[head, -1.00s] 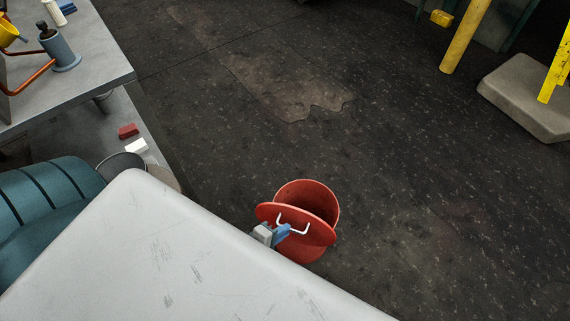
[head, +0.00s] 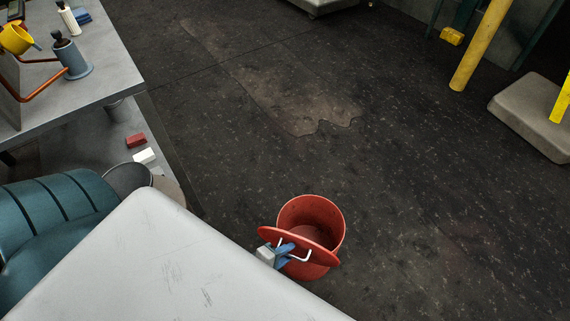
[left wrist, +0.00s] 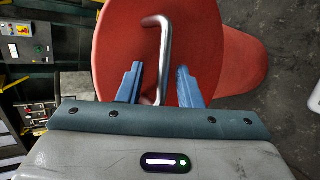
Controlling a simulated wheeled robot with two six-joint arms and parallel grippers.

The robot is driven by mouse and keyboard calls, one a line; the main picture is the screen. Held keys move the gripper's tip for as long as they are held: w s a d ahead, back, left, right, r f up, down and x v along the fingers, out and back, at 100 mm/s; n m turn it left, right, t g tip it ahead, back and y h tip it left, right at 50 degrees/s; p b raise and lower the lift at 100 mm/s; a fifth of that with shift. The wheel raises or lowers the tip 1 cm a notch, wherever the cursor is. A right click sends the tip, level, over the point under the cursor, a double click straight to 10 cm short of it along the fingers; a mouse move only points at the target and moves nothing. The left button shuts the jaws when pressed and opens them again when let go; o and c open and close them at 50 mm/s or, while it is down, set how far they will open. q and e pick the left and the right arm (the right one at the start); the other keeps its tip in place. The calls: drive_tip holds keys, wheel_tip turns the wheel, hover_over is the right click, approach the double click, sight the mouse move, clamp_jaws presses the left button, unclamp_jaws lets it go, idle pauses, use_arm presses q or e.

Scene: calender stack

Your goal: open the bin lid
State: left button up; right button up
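The red bin (head: 331,217) stands on the dark floor. Its round red lid (head: 325,258) is tilted up at the near side, and the bin's inside shows behind it. A bent metal handle (head: 307,257) sits on the lid's outer face. My left gripper (head: 287,249) is at that handle. In the left wrist view, the handle (left wrist: 163,45) passes between the parted fingers of the left gripper (left wrist: 160,66), with visible gaps at both sides. The lid (left wrist: 205,35) fills the middle there, with the bin wall (left wrist: 244,62) to its right. My right gripper is not in view.
A grey workbench (head: 108,92) with a yellow can (head: 15,39) and a blue-grey can (head: 72,58) stands at the left. A yellow post (head: 482,45) and a pale block (head: 528,120) are at the right. The floor beyond the bin is clear.

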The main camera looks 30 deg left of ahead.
use_arm(q)
drive_tip(key=shift+r, duration=0.1)
